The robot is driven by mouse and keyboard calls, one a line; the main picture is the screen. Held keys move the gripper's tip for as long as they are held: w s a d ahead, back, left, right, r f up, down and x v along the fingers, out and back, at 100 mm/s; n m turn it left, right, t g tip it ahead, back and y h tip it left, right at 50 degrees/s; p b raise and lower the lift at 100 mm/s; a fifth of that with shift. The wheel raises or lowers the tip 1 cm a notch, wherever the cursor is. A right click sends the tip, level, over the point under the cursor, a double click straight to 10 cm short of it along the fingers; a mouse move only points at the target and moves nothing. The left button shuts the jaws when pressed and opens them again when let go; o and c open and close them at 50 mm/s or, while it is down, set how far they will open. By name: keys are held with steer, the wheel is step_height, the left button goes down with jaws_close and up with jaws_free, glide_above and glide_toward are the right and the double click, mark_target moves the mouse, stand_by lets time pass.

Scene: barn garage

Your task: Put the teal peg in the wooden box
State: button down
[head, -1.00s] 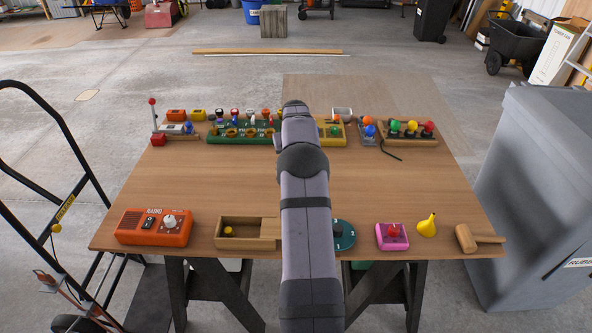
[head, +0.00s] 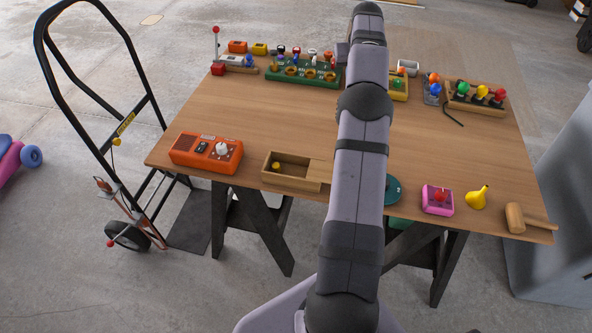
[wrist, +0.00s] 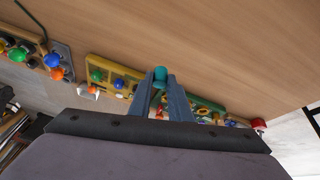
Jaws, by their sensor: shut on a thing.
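My gripper (wrist: 163,82) is shut on the teal peg (wrist: 160,73), whose rounded end shows between the fingertips in the wrist view. The peg is near the yellow rack (wrist: 103,66) and the green rack (wrist: 208,105); I cannot tell its height above them. In the head view my arm hides the gripper and the peg. The wooden box (head: 291,184) sits at the near edge of the table, left of my arm. Its left part is open with a small yellow thing (head: 276,166) inside; a lighter wooden panel covers its right part.
An orange radio (head: 206,153) stands left of the box. A teal disc (head: 393,190), pink joystick box (head: 437,200), yellow pear-shaped thing (head: 477,198) and mallet (head: 516,217) lie to the right. Racks with coloured knobs line the far edge. The table's middle (head: 270,115) is clear.

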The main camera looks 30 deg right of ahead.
steer(key=shift+a+r, duration=1.7)
steer(key=shift+r, duration=1.4)
steer(key=s+a+f+n+y, duration=0.2)
steer(key=s+a+f+n, duration=0.1)
steer(key=a, duration=0.5)
steer(key=s+a+f+n+y, duration=0.2)
steer(key=s+a+f+n, duration=0.1)
steer(key=a, duration=0.4)
steer(key=s+a+f+n+t+y+p, duration=0.1)
steer(key=s+a+f+n+y, duration=0.1)
steer(key=a+f+n, duration=0.3)
steer(key=shift+s+a+n+y, duration=0.5)
steer(key=shift+a+n, duration=0.5)
steer(key=shift+a, duration=0.8)
steer(key=shift+s+f+p, duration=0.15)
steer(key=shift+f+p, duration=0.7)
steer(key=shift+f, duration=4.2)
steer(key=shift+f, duration=0.15)
